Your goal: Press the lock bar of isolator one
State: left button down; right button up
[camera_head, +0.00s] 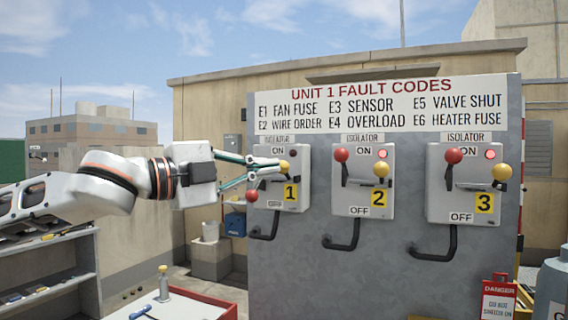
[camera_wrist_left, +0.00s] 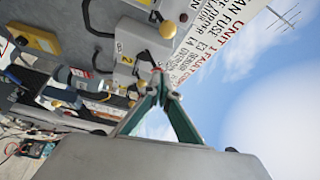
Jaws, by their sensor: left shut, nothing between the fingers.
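Isolator one (camera_head: 297,207) is the leftmost grey box on the panel, with a yellow "1" label (camera_head: 290,193). A yellow ball (camera_head: 284,165) shows on its front, and a red ball (camera_head: 252,195) is low at its left side. I cannot tell which part is the lock bar, as my fingers partly cover the box's left half. My left gripper (camera_head: 256,171) is shut and empty, its tips at the box's left front in the head view; contact cannot be told. In the left wrist view the fingers (camera_wrist_left: 160,78) meet at their tips. My right gripper is not in view.
Isolator two (camera_head: 359,196) and isolator three (camera_head: 462,201) have red balls raised and red lamps lit. Black conduits (camera_head: 342,246) curve below the boxes. A fault-code sign (camera_head: 390,103) is above. A red-edged table (camera_head: 228,311) and shelf (camera_head: 92,262) are lower left.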

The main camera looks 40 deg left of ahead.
aim_at(284, 166)
pick_arm(q)
jog(key=w+p, duration=0.1)
jog(key=w, duration=0.1)
jog(key=w+p, duration=0.2)
jog(key=w, duration=0.1)
jog(key=w+a+p, duration=0.1)
jog(key=w, duration=0.2)
jog(key=shift+w+f+p, duration=0.15)
jog(key=shift+p, duration=0.15)
jog(key=shift+a, duration=0.25)
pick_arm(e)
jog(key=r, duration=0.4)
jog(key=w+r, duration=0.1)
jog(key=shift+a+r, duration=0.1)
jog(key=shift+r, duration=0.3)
pick_arm(q)
jog(key=shift+a, duration=0.1)
